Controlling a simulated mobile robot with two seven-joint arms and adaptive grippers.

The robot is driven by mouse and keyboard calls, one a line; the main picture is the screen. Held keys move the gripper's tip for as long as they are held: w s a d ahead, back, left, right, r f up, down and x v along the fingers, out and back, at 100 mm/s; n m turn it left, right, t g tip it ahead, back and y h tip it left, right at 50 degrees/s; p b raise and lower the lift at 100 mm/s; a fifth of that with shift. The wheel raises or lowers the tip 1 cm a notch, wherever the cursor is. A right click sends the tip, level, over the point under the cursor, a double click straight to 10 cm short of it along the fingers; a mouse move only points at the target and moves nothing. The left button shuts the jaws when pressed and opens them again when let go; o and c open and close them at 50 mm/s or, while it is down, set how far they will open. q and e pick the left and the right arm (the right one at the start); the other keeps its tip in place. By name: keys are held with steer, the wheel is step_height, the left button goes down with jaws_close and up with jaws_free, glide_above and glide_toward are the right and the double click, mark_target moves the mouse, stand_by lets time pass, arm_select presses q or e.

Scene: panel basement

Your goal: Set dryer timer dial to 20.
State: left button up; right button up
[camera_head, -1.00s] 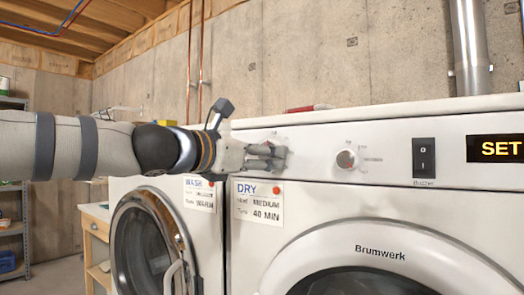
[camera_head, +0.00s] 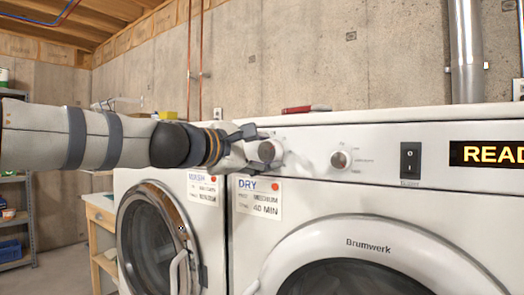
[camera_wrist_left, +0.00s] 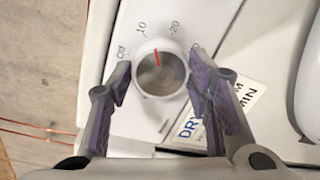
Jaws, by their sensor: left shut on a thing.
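The dryer timer dial (camera_wrist_left: 161,72) is a round white knob with a red pointer line. In the left wrist view its pointer aims up and slightly left, between the printed 10 and 20. My left gripper (camera_wrist_left: 160,80) is shut on this dial, one finger on each side. In the head view the dial (camera_head: 268,150) shows at the left of the dryer panel (camera_head: 308,144), with my left gripper (camera_head: 274,155) around it. My right gripper is not in view.
A second knob (camera_head: 341,159), a black rocker switch (camera_head: 410,160) and a display reading "READ", cut off (camera_head: 487,153), sit further right. A DRY card (camera_head: 258,197) says medium, 40 min. The washer (camera_head: 160,235) stands left. A red object (camera_head: 306,109) lies on top.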

arm_select(q)
steer(key=m, duration=0.5)
steer(key=shift+r+m+t+y, duration=0.1)
steer(key=shift+m+t+y, duration=0.2)
stand_by(0.4)
steer(key=o, duration=1.1)
steer(key=shift+o, duration=0.2)
steer(key=shift+s, duration=0.1)
steer(key=v, duration=1.2)
steer(key=shift+d, duration=0.1)
